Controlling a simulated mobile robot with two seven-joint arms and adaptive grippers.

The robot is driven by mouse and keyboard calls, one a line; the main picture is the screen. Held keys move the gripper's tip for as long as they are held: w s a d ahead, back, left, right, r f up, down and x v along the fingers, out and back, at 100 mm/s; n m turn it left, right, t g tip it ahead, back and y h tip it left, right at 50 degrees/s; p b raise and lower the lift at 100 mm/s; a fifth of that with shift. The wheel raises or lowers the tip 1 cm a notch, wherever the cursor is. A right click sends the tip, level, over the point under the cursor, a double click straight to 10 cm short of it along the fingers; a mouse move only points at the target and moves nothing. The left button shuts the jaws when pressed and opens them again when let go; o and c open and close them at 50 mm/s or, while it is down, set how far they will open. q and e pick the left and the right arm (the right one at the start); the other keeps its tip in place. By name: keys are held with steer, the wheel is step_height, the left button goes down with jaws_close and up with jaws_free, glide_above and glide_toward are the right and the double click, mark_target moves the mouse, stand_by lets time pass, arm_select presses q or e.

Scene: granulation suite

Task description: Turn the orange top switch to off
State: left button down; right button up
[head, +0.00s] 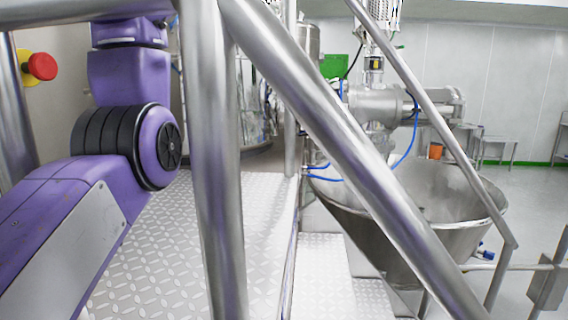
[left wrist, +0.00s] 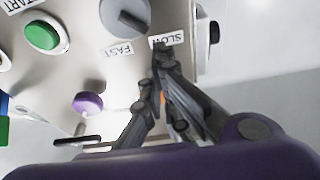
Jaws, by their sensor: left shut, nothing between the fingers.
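A grey rotary knob (left wrist: 125,16) with a dark bar is just left of the tips, above the FAST label (left wrist: 118,50). A small orange patch (left wrist: 164,98) shows between my finger links; I cannot tell whether it is the orange switch. The head view shows my left arm but not its gripper. My right gripper is in neither view.
The panel also has a green button (left wrist: 42,36), a purple button (left wrist: 88,102) and a black bar (left wrist: 77,140). In the head view, steel railings (head: 215,150) cross in front. A red stop button (head: 42,66) is at left. A steel bowl (head: 450,240) stands at right.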

arm_select(q)
steer(key=shift+w, duration=0.4)
steer(key=shift+w+d, duration=0.15)
steer(key=shift+w, duration=0.7)
steer(key=shift+w+r, duration=0.1)
steer(key=shift+w, duration=0.1)
stand_by(0.5)
steer(key=d, duration=0.6)
steer(key=shift+s+f, duration=0.15)
steer(key=shift+f, duration=0.25)
steer(key=shift+a, duration=0.1)
